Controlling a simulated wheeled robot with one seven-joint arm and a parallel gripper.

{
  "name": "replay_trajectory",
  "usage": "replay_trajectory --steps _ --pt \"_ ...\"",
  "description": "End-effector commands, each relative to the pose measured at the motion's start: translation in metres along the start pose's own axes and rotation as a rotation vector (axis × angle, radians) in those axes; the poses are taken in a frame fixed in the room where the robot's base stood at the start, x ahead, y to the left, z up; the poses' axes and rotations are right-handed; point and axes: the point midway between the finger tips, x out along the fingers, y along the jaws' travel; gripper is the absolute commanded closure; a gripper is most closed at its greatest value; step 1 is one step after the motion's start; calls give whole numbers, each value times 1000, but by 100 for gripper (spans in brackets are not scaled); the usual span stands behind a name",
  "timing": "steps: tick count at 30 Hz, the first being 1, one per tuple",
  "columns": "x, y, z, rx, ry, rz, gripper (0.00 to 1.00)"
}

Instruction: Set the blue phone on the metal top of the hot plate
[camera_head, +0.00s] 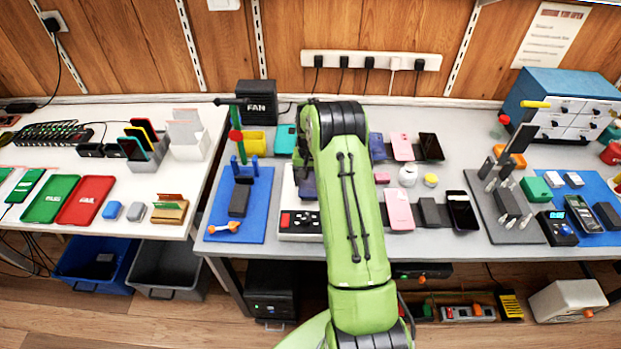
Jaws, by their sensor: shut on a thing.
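The hot plate (287,222) is a white box with a dark front panel and red buttons, on the grey bench left of my green arm. Its metal top is mostly hidden by the arm and what it carries. My gripper (303,160) points down over the rear part of the hot plate, partly hidden by my wrist. It is shut on a dark blue slab, which looks like the blue phone (307,187), at the hot plate's top. I cannot tell whether the slab touches the metal. Another blue phone-like piece (376,146) lies right of my arm.
A blue mat (220,232) with a green-and-red stand lies left of the hot plate. Pink phones (398,210) and black phones (462,210) lie to the right. A yellow block and a teal phone (285,139) sit behind. The bench front edge is close.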

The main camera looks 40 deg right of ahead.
Motion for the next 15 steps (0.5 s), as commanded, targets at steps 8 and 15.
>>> replay_trajectory --steps 8,15 --pt "0 0 0 0 1 0 61" --pt "4 0 0 0 1 0 61"
